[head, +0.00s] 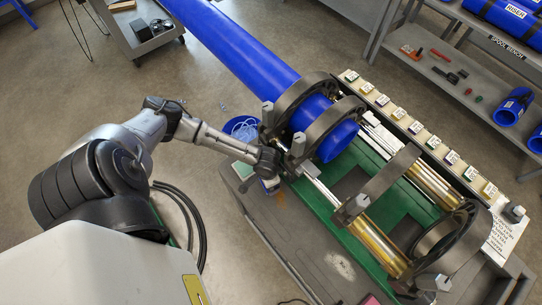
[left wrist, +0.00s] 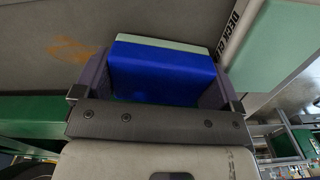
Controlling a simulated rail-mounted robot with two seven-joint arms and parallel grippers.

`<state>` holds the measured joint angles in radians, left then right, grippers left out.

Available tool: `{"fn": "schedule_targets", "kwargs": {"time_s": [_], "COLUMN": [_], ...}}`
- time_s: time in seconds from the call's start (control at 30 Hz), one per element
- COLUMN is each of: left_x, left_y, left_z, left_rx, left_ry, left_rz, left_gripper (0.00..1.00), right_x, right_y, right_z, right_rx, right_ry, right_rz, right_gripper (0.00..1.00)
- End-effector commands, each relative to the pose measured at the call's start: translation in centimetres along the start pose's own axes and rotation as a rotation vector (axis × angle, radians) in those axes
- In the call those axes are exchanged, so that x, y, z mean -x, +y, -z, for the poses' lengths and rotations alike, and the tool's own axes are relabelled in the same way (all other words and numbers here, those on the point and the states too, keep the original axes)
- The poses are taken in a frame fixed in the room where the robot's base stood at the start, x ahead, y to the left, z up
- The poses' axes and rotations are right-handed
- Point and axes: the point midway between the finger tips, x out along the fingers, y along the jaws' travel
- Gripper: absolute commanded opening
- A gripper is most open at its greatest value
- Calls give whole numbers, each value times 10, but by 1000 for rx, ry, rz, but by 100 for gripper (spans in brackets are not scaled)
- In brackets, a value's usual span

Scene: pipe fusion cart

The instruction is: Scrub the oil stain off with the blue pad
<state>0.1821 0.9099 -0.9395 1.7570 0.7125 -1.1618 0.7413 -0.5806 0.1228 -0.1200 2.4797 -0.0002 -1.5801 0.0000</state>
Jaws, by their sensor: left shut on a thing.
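The blue pad (left wrist: 160,72), with a pale layer along its far edge, sits between the fingers of my left gripper (left wrist: 155,88), which is shut on it. In the head view my left gripper (head: 270,184) is over the near-left end of the grey deck, and its wrist hides most of the pad. The oil stain is an orange-brown smear (head: 280,198) just right of the gripper; in the left wrist view it (left wrist: 75,50) lies left of the pad, apart from it. I cannot tell whether the pad touches the deck. My right gripper is not in view.
A pale green piece (head: 243,170) lies beside the gripper on the deck. The big blue pipe (head: 235,50) runs into the dark clamp rings (head: 305,100). A blue bucket (head: 241,127) stands behind the arm. A whitish patch (head: 340,265) marks the deck nearer the front.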

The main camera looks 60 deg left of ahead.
Motion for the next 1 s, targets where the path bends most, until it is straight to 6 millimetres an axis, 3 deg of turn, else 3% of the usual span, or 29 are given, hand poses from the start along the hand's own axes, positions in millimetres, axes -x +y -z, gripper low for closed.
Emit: {"fn": "schedule_targets", "kwargs": {"time_s": [0.33,0.7,1.0], "left_x": [-2,-4,-6], "left_y": [-1,28,39], "left_z": [0,6,7], "left_rx": [-2,-1,-2], "left_ry": [1,0,0], "left_rz": [-2,-3,-4], "left_gripper": [68,68,68], "right_x": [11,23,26], "right_y": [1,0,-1], "right_z": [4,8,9], "right_rx": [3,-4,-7], "right_ry": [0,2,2], "right_rz": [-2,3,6], "right_gripper": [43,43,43]}}
